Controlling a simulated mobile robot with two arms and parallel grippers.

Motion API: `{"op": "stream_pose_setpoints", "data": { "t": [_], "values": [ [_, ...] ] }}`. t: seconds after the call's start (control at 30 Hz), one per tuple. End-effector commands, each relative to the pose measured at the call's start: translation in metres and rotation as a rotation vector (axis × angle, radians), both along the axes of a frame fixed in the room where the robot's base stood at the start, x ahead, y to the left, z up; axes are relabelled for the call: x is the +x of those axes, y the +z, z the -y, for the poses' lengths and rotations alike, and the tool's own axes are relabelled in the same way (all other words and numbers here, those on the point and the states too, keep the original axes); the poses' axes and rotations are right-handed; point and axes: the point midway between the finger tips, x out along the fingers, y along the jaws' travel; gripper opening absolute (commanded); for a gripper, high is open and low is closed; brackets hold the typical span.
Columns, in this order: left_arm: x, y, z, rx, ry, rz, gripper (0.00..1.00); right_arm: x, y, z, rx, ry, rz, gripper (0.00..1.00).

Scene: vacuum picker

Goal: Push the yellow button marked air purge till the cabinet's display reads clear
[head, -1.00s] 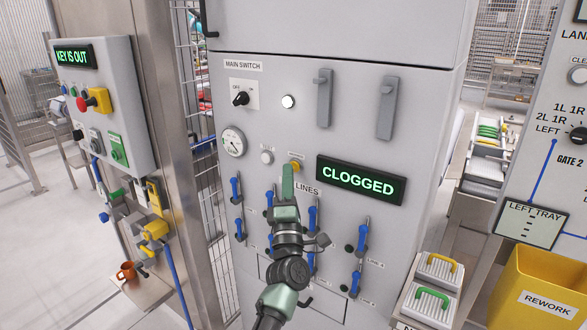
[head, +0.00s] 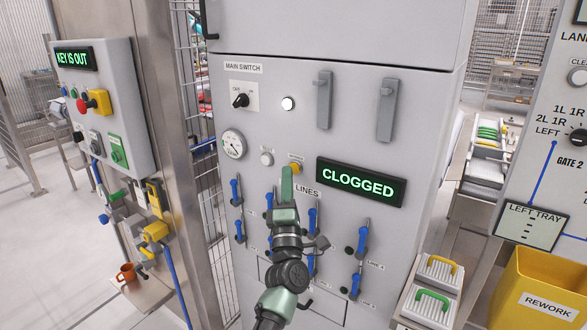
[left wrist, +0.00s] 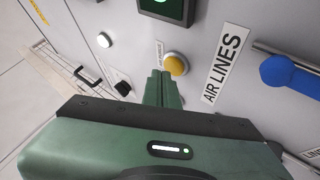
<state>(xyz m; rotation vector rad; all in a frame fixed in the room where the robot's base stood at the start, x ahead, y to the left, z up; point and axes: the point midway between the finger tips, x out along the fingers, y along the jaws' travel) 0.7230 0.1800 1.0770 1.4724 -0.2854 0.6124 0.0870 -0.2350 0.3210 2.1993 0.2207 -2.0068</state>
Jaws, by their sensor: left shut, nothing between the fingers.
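The yellow button (head: 296,168) is on the front of the grey cabinet (head: 270,110), left of the display. The display (head: 361,182) reads CLOGGED in green letters. My left gripper (head: 287,171) is shut and empty, with its green fingertips just below and left of the button in the head view. In the left wrist view, the yellow button (left wrist: 176,64) shows beside the tips of my left gripper (left wrist: 162,76). I cannot tell whether they touch. My right gripper is not in view.
Blue-handled air line valves (head: 313,218) sit below the button, around my arm. A gauge (head: 233,143), a white knob (head: 267,158) and the main switch (head: 241,99) are on the same panel. A control box (head: 123,110) reading KEY IS OUT stands at left.

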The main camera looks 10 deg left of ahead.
Motion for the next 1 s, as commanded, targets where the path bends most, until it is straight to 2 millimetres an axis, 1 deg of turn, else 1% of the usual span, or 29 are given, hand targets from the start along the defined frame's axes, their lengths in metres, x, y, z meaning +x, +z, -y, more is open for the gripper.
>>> {"op": "stream_pose_setpoints", "data": {
  "t": [0.1,0.47,0.73,0.9,1.0],
  "values": [
    [-0.006,0.001,-0.002,0.0,0.0,-0.001,0.0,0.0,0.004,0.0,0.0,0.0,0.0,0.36],
    [-0.008,0.0,-0.003,0.001,0.0,-0.001,0.0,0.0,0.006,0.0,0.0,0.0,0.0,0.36],
    [-0.032,0.002,-0.012,0.001,0.0,-0.001,0.0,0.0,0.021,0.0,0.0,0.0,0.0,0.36],
    [-0.047,0.001,-0.017,0.0,0.001,-0.001,0.0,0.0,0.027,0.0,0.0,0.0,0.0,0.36],
    [-0.052,0.001,-0.019,0.001,0.0,-0.001,0.0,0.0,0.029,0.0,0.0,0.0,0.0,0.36]
  ]
}}
